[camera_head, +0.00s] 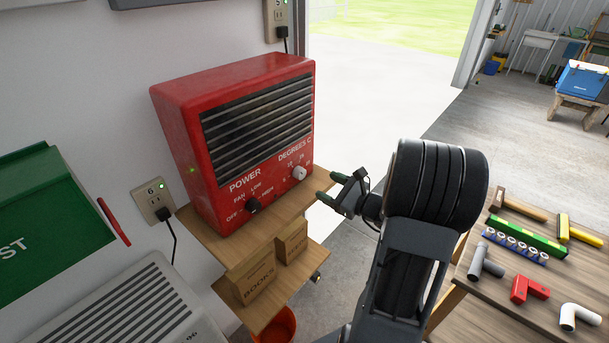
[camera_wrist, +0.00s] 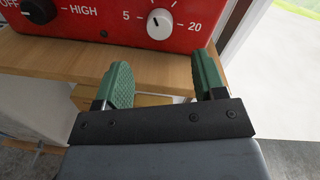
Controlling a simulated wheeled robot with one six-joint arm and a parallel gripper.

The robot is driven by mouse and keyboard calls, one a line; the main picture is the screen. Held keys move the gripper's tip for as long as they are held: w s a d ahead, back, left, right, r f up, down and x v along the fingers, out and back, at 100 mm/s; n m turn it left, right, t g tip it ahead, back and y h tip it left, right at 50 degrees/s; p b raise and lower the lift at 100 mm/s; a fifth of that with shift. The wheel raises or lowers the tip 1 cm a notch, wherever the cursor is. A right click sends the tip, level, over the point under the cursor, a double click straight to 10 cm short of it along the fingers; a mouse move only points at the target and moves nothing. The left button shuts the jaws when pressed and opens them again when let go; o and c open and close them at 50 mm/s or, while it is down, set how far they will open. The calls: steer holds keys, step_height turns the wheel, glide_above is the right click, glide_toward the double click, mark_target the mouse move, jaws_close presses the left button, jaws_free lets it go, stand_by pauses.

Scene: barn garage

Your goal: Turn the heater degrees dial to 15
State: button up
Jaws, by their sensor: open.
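The red heater (camera_head: 245,135) stands on a wooden shelf against the wall. Its white degrees dial (camera_head: 299,172) is on the lower right of the front panel, and a black power dial (camera_head: 253,205) is to its left. In the wrist view the degrees dial (camera_wrist: 160,24) sits between the marks 5 and 20; its exact setting is hard to read. My gripper (camera_head: 337,190) is open and empty, to the right of the degrees dial and apart from it. In the wrist view its green fingers (camera_wrist: 165,80) are below the dial, one on each side.
The wooden shelf (camera_head: 205,245) holds small boxes marked BOOKS (camera_head: 252,280) below the heater. A workbench (camera_head: 475,300) with tools and pipe pieces is at the right. A green box (camera_head: 50,225) is on the left. Open floor and a doorway lie behind my gripper.

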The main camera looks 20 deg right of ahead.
mark_target(303, 174)
steer(key=p+x, duration=0.1)
steer(key=x, duration=0.7)
steer(key=shift+w+a, duration=0.15)
steer(key=shift+w, duration=0.15)
steer(key=shift+c, duration=0.2)
steer(key=c, duration=0.9)
